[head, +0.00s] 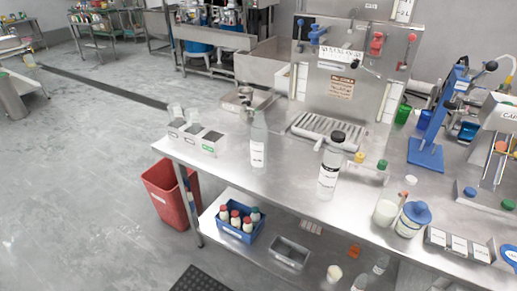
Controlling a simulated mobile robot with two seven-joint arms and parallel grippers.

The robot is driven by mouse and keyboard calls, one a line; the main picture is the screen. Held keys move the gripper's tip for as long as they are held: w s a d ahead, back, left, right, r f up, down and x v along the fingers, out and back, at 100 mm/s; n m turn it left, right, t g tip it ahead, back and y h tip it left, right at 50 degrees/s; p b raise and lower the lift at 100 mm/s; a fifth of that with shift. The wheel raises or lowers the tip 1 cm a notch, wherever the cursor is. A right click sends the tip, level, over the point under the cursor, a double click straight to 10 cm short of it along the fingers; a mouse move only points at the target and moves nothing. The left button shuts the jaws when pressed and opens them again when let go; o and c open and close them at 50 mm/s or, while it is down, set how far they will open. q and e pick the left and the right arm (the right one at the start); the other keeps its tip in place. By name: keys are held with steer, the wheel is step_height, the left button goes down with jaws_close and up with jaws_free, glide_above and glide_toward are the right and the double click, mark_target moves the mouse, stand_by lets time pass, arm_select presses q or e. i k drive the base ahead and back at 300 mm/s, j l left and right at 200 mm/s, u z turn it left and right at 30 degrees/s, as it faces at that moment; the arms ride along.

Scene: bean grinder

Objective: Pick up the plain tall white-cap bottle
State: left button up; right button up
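No bottle with a clearly white cap stands out. A tall, pale clear bottle (258,150) with a light grey top and a small white label stands upright on the steel table, left of centre. Its top is too small to identify as a plain cap. A second tall clear bottle (328,176) with a black cap and white label stands to its right. Small clear bottles (381,264) stand on the lower shelf at the bottom, their caps hard to make out. Neither of my grippers is in view.
A grey three-bin holder (207,140) stands left on the table (290,178). A drip grate (326,128) is behind the bottles. A white jar (386,212) and a blue-lidded tub (411,220) stand right. A blue crate of bottles (232,230) and red bin (163,197) are below.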

mark_target(260, 128)
steer(key=i+j, duration=0.1)
steer(key=j, duration=0.3)
steer(key=i+j, duration=0.1)
steer(key=j, duration=0.35)
steer(key=i+j, duration=0.1)
steer(key=j, duration=0.3)
steer(key=i+j, duration=0.1)
steer(key=j, duration=0.35)
steer(key=j+z, duration=0.25)
steer(key=z, duration=1.8)
